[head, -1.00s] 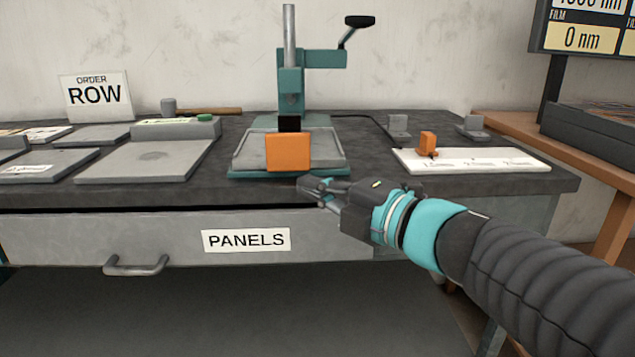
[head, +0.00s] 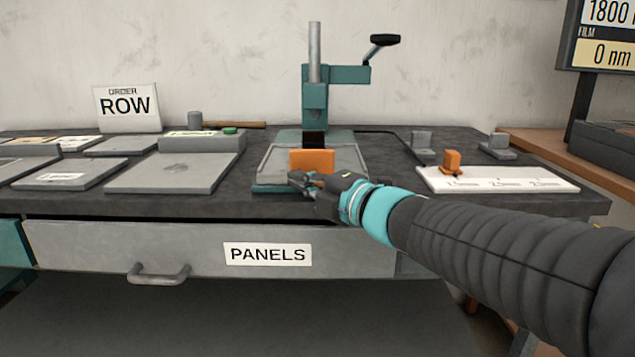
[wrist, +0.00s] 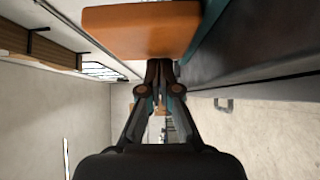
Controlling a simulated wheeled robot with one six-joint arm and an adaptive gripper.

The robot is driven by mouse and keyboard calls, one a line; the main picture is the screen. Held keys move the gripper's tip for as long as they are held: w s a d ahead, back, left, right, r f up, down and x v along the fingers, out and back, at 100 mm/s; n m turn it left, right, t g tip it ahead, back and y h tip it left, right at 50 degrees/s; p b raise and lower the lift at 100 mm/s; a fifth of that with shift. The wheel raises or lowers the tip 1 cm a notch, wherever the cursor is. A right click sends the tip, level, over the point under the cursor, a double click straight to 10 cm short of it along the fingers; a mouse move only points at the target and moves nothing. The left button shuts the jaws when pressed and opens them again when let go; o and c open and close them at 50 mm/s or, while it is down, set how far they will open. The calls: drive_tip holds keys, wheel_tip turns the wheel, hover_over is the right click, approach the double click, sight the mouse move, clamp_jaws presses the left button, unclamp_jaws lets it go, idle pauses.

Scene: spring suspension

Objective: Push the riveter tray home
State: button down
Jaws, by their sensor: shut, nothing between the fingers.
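The riveter (head: 315,95) stands at the back of the bench, a teal press with a steel column and a black-handled crank. Its grey tray (head: 352,158) lies at its foot on a teal base, with an upright orange block (head: 312,160) at the tray's front. My gripper (head: 296,178) is shut and empty, in front of the tray's front edge and just below the orange block in the picture. In the wrist view the orange block (wrist: 145,32) fills the upper middle, by the closed fingertips (wrist: 160,66). I cannot tell whether they touch it.
A white strip (head: 500,180) with a small orange piece (head: 452,160) lies right of the tray. Grey plates (head: 172,172) and a mallet lie to the left. The PANELS drawer (head: 200,250) is below the bench edge. A display stands at the right.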

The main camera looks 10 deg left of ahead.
drive_tip(key=shift+w+a, duration=0.25)
drive_tip(key=shift+w, duration=0.8)
drive_tip(key=shift+w+a, duration=0.25)
drive_tip(key=shift+w, duration=0.8)
drive_tip(key=shift+s, duration=0.1)
